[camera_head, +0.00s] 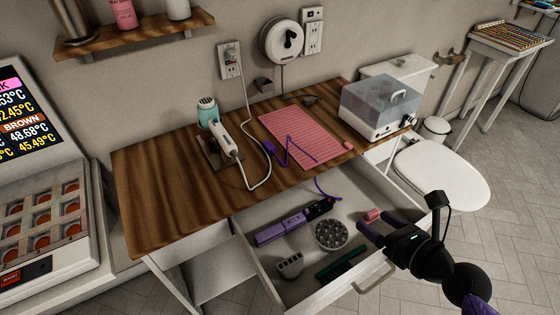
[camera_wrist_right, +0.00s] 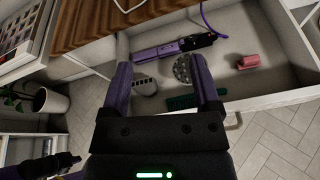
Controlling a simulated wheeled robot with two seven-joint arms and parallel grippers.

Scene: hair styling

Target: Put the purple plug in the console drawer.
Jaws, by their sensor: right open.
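The purple plug (camera_head: 268,147) lies on the wooden tabletop at the left edge of the pink mat. Its purple cord (camera_head: 287,152) runs over the mat and down over the table's front edge toward a purple hair iron (camera_head: 283,227). The iron lies in the open console drawer (camera_head: 358,180) and also shows in the right wrist view (camera_wrist_right: 172,47). My right gripper (camera_head: 368,223) is open and empty, above the drawer's right front part. Its two fingers (camera_wrist_right: 160,80) stand apart in the right wrist view.
The drawer also holds a round spiky piece (camera_head: 331,234), a pink clip (camera_head: 371,216), a dark green comb (camera_head: 341,263) and a pale comb-like attachment (camera_head: 290,265).

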